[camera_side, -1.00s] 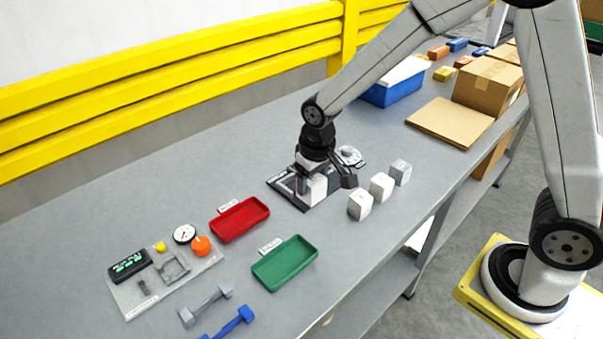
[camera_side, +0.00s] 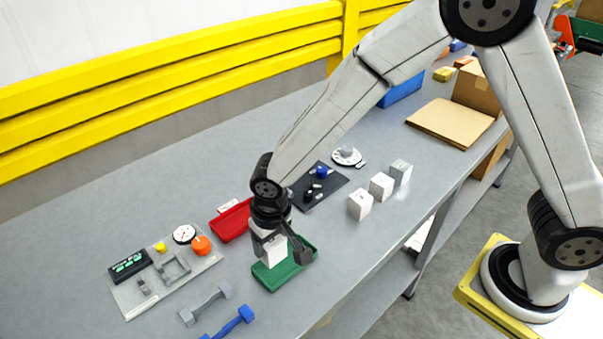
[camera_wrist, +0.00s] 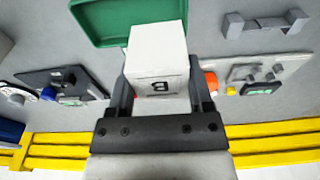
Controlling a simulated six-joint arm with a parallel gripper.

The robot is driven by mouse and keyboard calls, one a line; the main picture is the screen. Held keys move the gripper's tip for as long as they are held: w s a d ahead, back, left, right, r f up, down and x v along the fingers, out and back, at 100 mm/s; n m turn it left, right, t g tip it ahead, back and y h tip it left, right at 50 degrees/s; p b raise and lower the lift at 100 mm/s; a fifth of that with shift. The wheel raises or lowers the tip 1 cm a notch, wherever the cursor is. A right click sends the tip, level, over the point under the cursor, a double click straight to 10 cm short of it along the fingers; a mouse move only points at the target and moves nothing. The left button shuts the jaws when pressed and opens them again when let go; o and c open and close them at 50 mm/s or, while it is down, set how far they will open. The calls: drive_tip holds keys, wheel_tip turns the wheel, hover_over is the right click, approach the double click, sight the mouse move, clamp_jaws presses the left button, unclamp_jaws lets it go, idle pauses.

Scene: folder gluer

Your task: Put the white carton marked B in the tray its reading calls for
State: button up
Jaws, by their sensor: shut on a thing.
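My gripper (camera_side: 280,248) is shut on a white carton (camera_side: 272,251). In the wrist view the carton (camera_wrist: 158,58) sits between the two fingers (camera_wrist: 160,88) and bears the letter B on the face toward the camera. In the side view the carton is in front of the green tray (camera_side: 283,278), which it partly hides. The green tray (camera_wrist: 100,22) also shows behind the carton in the wrist view. I cannot tell how high the carton is above the tray. The red tray (camera_side: 230,222) stands behind the gripper, partly hidden. The dark reading station (camera_side: 318,187) with a blue knob holds no carton.
Three white cartons (camera_side: 381,186) stand in a row to the right. A panel (camera_side: 165,272) with a gauge, a display and an orange knob lies at the left. Grey (camera_side: 207,302) and blue (camera_side: 230,323) handles lie near the front edge. A yellow rail (camera_side: 170,90) runs along the back.

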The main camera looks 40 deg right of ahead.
drive_tip(key=shift+f, duration=0.25)
drive_tip(key=shift+f, duration=2.7)
drive_tip(key=o, duration=1.3)
drive_tip(key=shift+r, duration=0.1)
drive_tip(key=shift+r, duration=4.9)
drive_tip(key=shift+d, duration=0.1)
